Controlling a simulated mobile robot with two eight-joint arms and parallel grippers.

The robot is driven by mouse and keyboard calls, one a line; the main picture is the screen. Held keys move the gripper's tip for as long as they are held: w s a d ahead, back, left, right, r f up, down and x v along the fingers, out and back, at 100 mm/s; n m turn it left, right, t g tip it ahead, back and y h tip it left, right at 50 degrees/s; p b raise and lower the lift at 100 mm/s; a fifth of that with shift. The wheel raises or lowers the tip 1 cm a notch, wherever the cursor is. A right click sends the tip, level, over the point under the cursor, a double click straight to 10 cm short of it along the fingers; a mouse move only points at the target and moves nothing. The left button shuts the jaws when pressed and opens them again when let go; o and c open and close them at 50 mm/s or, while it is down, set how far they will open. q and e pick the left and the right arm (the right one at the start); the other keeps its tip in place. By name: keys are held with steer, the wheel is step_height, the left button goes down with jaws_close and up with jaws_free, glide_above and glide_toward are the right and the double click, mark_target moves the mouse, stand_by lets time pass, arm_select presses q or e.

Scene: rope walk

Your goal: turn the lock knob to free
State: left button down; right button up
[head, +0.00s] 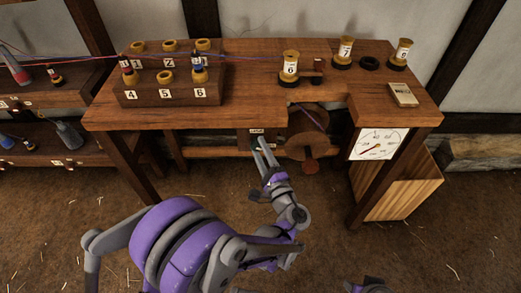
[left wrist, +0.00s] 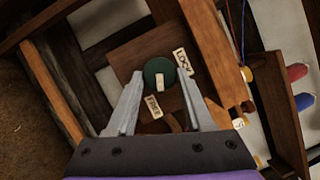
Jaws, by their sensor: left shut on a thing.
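The lock knob (left wrist: 158,68) is a round dark green knob on a brown wooden panel in the left wrist view. A cream mark on it lies on the lower part, on the side towards the FREE label (left wrist: 153,106). The LOCK label (left wrist: 182,62) is at the knob's right. My left gripper (left wrist: 160,76) has its fingertips on both sides of the knob and is shut on it. In the head view my left gripper (head: 261,148) reaches under the bench front and mostly hides the knob. My right gripper is out of view.
The wooden bench (head: 250,113) overhangs the panel. A round wooden reel with a crank (head: 308,146) is close right of my left gripper. A dial gauge (head: 377,144) and an open crate (head: 405,197) are further right. A numbered spool block (head: 170,98) stands on the bench top.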

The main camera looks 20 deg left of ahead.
arm_select(q)
steer(key=shift+c, duration=1.5)
jaws_free()
steer(key=v, duration=1)
steer(key=shift+s+d+p, duration=0.25)
steer(key=shift+s+p, duration=0.05)
steer(key=shift+p, duration=0.1)
